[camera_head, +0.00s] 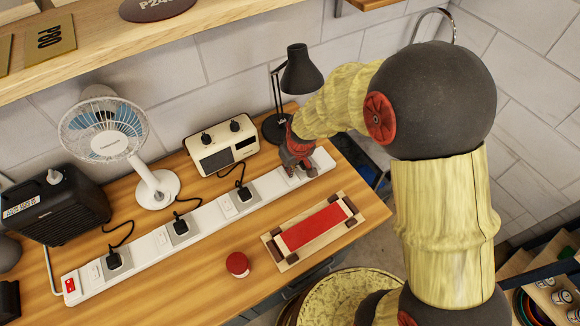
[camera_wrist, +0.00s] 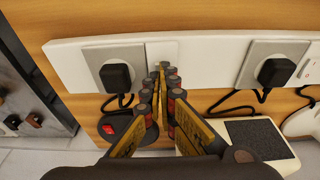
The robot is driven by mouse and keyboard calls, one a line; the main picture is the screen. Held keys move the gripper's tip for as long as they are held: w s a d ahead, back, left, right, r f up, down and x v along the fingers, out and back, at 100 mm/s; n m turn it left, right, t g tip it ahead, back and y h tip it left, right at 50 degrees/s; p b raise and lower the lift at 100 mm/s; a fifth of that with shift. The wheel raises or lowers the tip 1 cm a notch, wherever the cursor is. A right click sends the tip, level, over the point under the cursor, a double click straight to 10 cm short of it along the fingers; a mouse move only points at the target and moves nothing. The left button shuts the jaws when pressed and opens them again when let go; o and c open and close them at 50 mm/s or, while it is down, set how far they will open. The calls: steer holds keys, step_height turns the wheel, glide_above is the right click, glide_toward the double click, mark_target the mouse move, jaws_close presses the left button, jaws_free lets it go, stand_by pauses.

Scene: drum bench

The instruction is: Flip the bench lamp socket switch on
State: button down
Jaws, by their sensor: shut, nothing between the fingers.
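A long white socket strip (camera_head: 212,215) lies along the bench; it also shows in the wrist view (camera_wrist: 210,55). The black bench lamp (camera_head: 301,70) stands behind its right end. In the wrist view, a black plug (camera_wrist: 116,76) sits in the end socket, with its cable running toward the lamp base (camera_wrist: 130,130). Beside this plug is a pale switch plate (camera_wrist: 161,48), partly covered by my fingertips. My gripper (camera_head: 297,168) is shut and empty over the strip's right end; its fingertips (camera_wrist: 163,68) are at the plate. I cannot tell contact or the switch position.
A cream radio (camera_head: 221,145), white fan (camera_head: 105,140) and black box heater (camera_head: 55,205) stand behind the strip. Several plugs, including the radio's (camera_wrist: 275,71), fill other sockets.

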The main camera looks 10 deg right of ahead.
steer(key=shift+s+f, duration=0.2)
steer(key=shift+f, duration=0.05)
steer(key=shift+w, duration=0.15)
steer(key=shift+w+a+r, duration=0.1)
steer(key=shift+w+a, duration=0.15)
steer(key=shift+w, duration=0.35)
steer(key=shift+r, duration=0.25)
steer(key=p+v, duration=0.1)
steer(key=v, duration=0.1)
steer(key=w+p+v, duration=0.1)
steer(key=p+v, duration=0.1)
steer(key=shift+s+a, duration=0.1)
steer(key=s+d+r, duration=0.2)
steer(key=s+r, duration=0.2)
steer(key=r, duration=0.4)
steer(key=shift+s+r, duration=0.2)
steer(key=shift+s, duration=0.1)
